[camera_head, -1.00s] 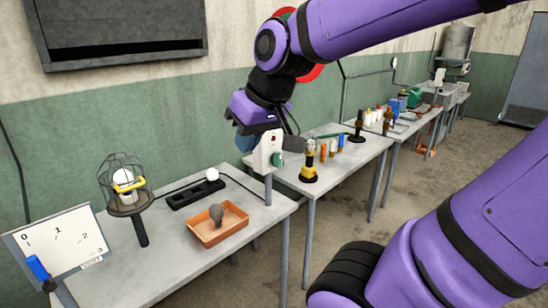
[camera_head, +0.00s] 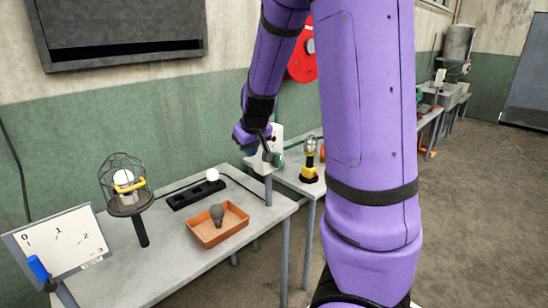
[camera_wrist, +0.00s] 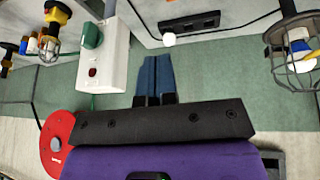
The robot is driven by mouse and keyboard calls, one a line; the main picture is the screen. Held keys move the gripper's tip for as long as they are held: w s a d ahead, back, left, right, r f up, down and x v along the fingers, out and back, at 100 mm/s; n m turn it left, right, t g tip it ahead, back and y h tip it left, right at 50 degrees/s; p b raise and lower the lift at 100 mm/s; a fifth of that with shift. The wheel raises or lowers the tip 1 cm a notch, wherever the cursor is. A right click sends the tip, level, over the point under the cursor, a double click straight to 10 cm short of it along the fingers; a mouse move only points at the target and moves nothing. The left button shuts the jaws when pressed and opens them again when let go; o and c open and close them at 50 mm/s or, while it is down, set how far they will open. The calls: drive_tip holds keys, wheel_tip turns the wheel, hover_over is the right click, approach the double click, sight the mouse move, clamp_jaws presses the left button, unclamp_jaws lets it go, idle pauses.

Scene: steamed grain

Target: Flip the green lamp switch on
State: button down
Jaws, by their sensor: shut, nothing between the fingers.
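A white switch box (camera_wrist: 105,58) with a green switch (camera_wrist: 91,36) and a small dark red part (camera_wrist: 92,72) shows at the left in the wrist view. The box (camera_head: 279,134) stands on a post at the table's corner in the head view, partly behind my gripper. My gripper (camera_wrist: 155,62) is shut and empty, its blue fingers together. In the wrist view the fingers are right of the box with a gap in the picture. In the head view my gripper (camera_head: 265,152) is in front of the box, and the switch is hard to make out.
A caged lamp (camera_head: 125,184) and an orange tray (camera_head: 218,238) with a grey bulb are on the near table. A black holder (camera_head: 186,200) with a white bulb lies behind. A yellow work lamp (camera_head: 310,160) stands on the farther table. A red disc (camera_wrist: 57,143) is on the wall.

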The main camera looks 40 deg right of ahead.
drive_tip(key=w+d+f+h, duration=0.2)
drive_tip(key=w+d+h, duration=0.1)
drive_tip(key=d, duration=0.5)
drive_tip(key=shift+w+d+f+h, duration=0.2)
drive_tip(key=shift+w+f+h, duration=0.15)
drive_tip(key=shift+h, duration=0.15)
approach(277, 160)
drive_tip(key=shift+w+a+f, duration=0.95)
drive_tip(key=shift+a+f, duration=0.25)
drive_tip(key=shift+a, duration=0.3)
drive_tip(key=w+d+f, duration=0.1)
drive_tip(key=d+f, duration=0.1)
drive_tip(key=d, duration=0.3)
drive_tip(key=shift+w+d+f, duration=0.2)
drive_tip(key=shift+d+f, duration=0.05)
drive_tip(key=shift+f, duration=0.15)
